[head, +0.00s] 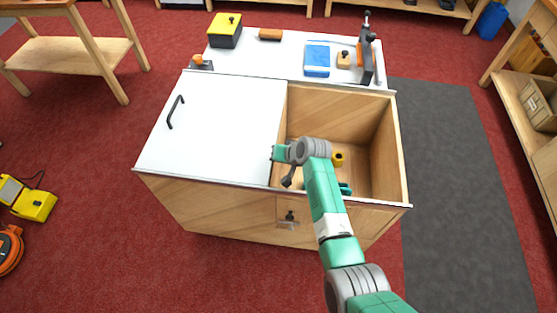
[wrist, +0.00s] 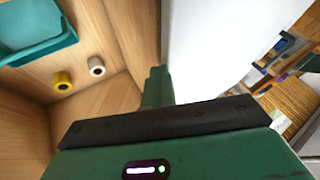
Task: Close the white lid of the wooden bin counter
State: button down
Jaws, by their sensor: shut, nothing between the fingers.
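The wooden bin counter (head: 230,208) stands in the middle of the head view. Its flat white lid (head: 225,120) covers the left part, and the right part of the bin is open. A black bar handle (head: 175,112) is near the lid's left side. My gripper (head: 273,153) is shut and empty at the lid's right edge, beside the opening. In the wrist view the shut fingers (wrist: 157,86) are right beside the white lid (wrist: 210,50). I cannot tell whether they touch it.
Inside the open bin are a yellow roll (head: 338,159), a pale roll (wrist: 96,66) and a teal container (wrist: 30,35). Behind the lid, a white top holds a yellow-black box (head: 225,30), a blue tray (head: 317,58) and a clamp-like tool (head: 366,55).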

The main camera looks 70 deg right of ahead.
dwell(0.4)
jog(key=s+a+r+p, duration=0.2)
jog(key=s+r+p, duration=0.3)
jog(key=s+r, duration=0.3)
jog(key=shift+s+a, duration=0.25)
jog(key=shift+s, duration=0.35)
